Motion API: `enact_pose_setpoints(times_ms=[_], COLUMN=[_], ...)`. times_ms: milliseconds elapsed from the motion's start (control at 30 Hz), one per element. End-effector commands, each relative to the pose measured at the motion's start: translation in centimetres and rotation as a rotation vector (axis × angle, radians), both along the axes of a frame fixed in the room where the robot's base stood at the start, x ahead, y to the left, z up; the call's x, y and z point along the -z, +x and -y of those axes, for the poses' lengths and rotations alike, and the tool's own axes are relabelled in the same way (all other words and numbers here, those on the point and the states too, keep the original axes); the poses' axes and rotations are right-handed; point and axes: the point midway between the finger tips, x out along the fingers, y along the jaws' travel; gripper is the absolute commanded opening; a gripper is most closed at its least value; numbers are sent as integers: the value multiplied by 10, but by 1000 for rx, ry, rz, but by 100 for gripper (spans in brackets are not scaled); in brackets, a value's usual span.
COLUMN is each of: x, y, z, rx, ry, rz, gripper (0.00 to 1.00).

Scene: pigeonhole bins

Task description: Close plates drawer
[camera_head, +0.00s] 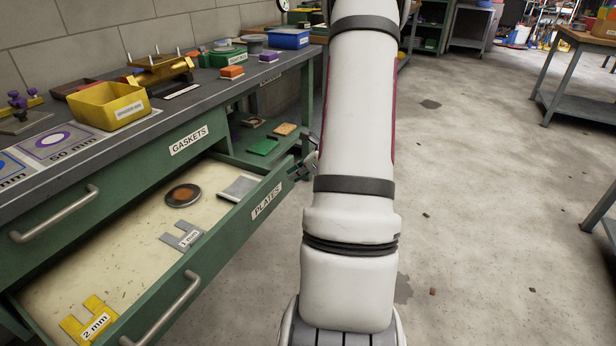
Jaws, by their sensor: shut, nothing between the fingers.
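The green plates drawer (230,238) is pulled well out from the bench. Its front carries a "PLATES" label and a grey bar handle (165,312). Inside lie a dark round disc (183,195), a light square plate (239,187), a grey "1 mm" piece (183,237) and a yellow "2 mm" piece (90,322). My gripper (296,172) is partly hidden behind my arm. It is shut and empty, close to the far right end of the drawer front. I cannot tell whether it touches the drawer.
The gaskets drawer (150,165) above is shut. The bench top holds a yellow bin (108,104), a blue bin (288,38) and small parts. A lower shelf (235,150) holds several flat pieces.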

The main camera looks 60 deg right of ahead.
Motion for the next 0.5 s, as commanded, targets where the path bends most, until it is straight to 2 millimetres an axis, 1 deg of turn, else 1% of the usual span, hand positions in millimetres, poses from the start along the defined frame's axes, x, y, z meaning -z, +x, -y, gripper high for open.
enact_pose_setpoints(times_ms=[33,200,500], x=[1,0,0], y=[6,16,19], z=[-1,0,-1], rx=[-2,0,1], ry=[-1,0,1], rz=[0,-2,-1], gripper=[0,0,0])
